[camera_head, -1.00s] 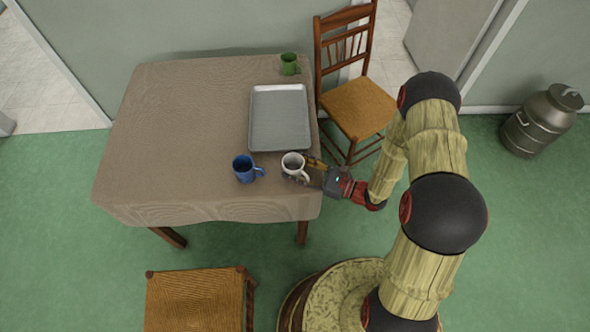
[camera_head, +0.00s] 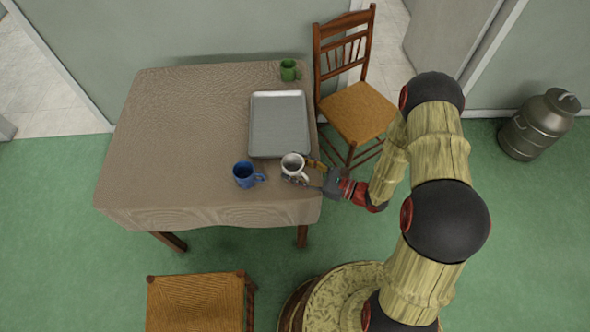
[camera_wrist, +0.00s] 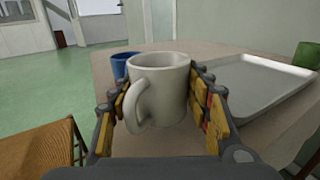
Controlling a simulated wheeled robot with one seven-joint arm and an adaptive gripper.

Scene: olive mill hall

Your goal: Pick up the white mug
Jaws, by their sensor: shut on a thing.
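The white mug (camera_head: 292,165) is near the right front corner of the cloth-covered table, upright. In the wrist view the white mug (camera_wrist: 160,88) stands between my fingers, its handle toward the camera and slightly left. My gripper (camera_head: 304,170) reaches in from the right and is shut on the mug. In the wrist view my gripper (camera_wrist: 163,108) has yellow pads at both sides of the mug. I cannot tell whether the mug's base is clear of the cloth.
A blue mug (camera_head: 244,174) stands close left of the white mug. A grey metal tray (camera_head: 279,128) lies just behind it, and a green mug (camera_head: 288,70) stands at the back edge. The table's (camera_head: 180,140) left side is bare. A chair (camera_head: 358,108) is at the right.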

